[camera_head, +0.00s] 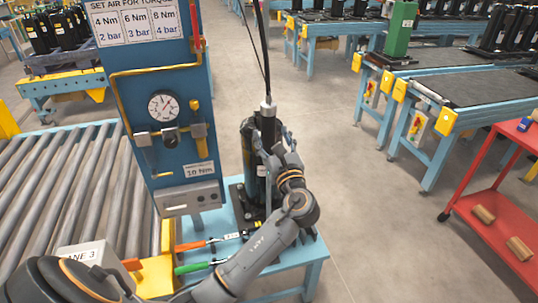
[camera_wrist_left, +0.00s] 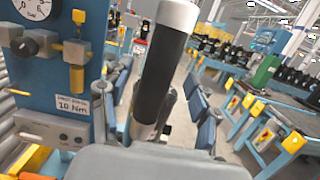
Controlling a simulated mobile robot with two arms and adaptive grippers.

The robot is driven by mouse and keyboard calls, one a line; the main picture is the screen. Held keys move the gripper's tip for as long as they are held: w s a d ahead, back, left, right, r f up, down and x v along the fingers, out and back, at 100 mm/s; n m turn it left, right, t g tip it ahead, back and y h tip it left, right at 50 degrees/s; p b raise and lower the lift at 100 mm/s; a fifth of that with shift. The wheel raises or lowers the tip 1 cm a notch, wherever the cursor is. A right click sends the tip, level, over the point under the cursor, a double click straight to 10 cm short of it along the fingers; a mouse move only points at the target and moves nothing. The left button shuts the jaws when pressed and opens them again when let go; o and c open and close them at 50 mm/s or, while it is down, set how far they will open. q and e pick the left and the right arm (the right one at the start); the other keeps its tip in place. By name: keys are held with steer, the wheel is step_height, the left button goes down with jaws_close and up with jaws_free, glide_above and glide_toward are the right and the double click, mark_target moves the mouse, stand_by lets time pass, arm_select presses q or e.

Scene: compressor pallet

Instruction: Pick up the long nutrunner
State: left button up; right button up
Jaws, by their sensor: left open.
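The long nutrunner (camera_head: 268,116) is a slim upright tool with a silver top and a dark body, with a cable running up from it. In the left wrist view the nutrunner (camera_wrist_left: 161,75) shows as a black grip between silver ends, slightly tilted in the picture. My left gripper (camera_head: 272,143) is open at the tool, its fingers around or close beside it. In the left wrist view, finger parts show on both sides of the grip; contact cannot be told. The tool's lower part is hidden by my gripper and arm. My right gripper is not in view.
A blue panel (camera_head: 165,70) with a gauge stands left of the nutrunner. A dark unit (camera_head: 249,150) stands close behind my gripper on a light blue table (camera_head: 285,268). A red cart (camera_head: 480,208) is right; the floor between is clear.

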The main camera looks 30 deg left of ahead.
arm_select(q)
steer(key=x, duration=0.3)
steer(key=shift+w+a, duration=0.1)
steer(key=shift+a, duration=0.05)
jaws_close()
steer(key=shift+r, duration=0.15)
